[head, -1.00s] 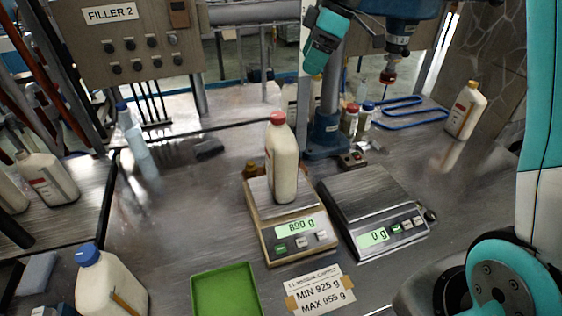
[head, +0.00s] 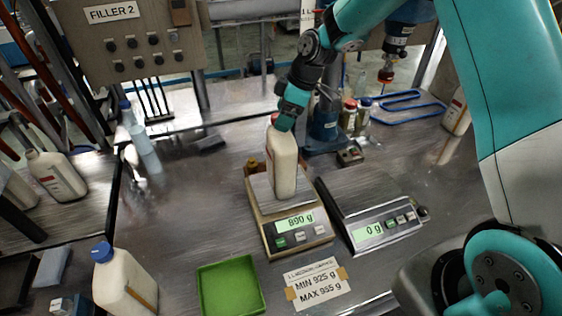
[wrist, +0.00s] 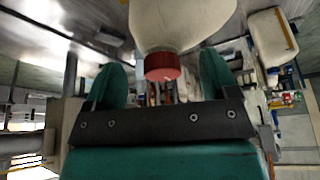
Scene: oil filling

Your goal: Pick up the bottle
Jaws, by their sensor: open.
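The white bottle with a red cap (head: 284,170) stands upright on the left scale (head: 298,236), whose display reads 890 g. My gripper (head: 285,118) is at the top of this bottle, largely covering its cap in the head view. In the wrist view, my gripper (wrist: 164,78) is open, with one teal finger on each side of the bottle's red cap (wrist: 162,66) and neck. A gap shows between the cap and the left finger. Whether the right finger touches the bottle is hard to tell.
The right scale (head: 375,232) is empty and reads 0 g. A green tray (head: 230,290) and a MIN 925 g, MAX 955 g label (head: 317,285) lie in front. A blue-capped bottle (head: 122,282) stands front left. The filler column (head: 323,130) is close behind my gripper.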

